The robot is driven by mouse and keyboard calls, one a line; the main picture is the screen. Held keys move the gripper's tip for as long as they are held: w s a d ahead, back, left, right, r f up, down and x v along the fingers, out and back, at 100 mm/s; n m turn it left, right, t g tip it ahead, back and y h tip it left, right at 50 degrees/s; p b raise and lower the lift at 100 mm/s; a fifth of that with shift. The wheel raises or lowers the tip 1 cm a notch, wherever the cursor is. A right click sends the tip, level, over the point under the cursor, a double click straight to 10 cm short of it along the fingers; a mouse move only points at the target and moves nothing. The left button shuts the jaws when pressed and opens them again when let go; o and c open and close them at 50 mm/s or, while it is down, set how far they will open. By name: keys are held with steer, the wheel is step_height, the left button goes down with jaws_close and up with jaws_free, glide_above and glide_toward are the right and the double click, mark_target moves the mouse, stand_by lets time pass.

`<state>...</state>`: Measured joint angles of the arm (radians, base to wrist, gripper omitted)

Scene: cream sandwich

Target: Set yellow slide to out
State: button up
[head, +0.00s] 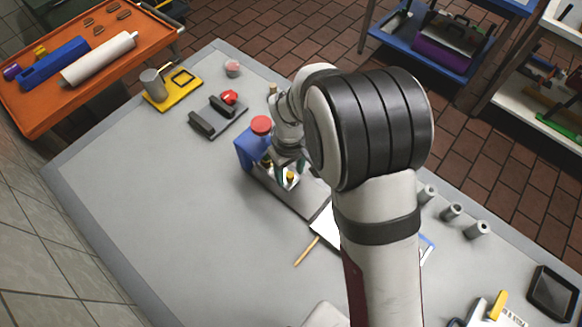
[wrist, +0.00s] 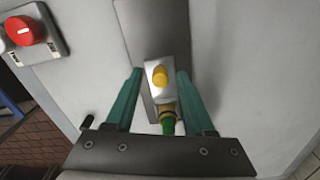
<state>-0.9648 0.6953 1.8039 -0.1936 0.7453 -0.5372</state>
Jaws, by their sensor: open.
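The yellow slide knob (wrist: 160,76) sits on a pale metal plate (wrist: 154,95) in the wrist view. The plate lies along a grey strip. My gripper (wrist: 160,72) is open, with one green finger on each side of the knob and visible gaps between them. A green and yellow part (wrist: 168,117) shows just below the plate, between the fingers. In the head view the yellow knob (head: 290,177) shows beside my gripper (head: 287,174), partly hidden by it. Whether the slide stands in or out cannot be told.
A grey fixture with a red part (head: 217,115) and a yellow tray with a grey cup (head: 173,94) are farther back. Grey cylinders (head: 452,212) stand at right. The table's left part is clear.

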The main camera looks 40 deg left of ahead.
jaws_close()
stand_by(1.4)
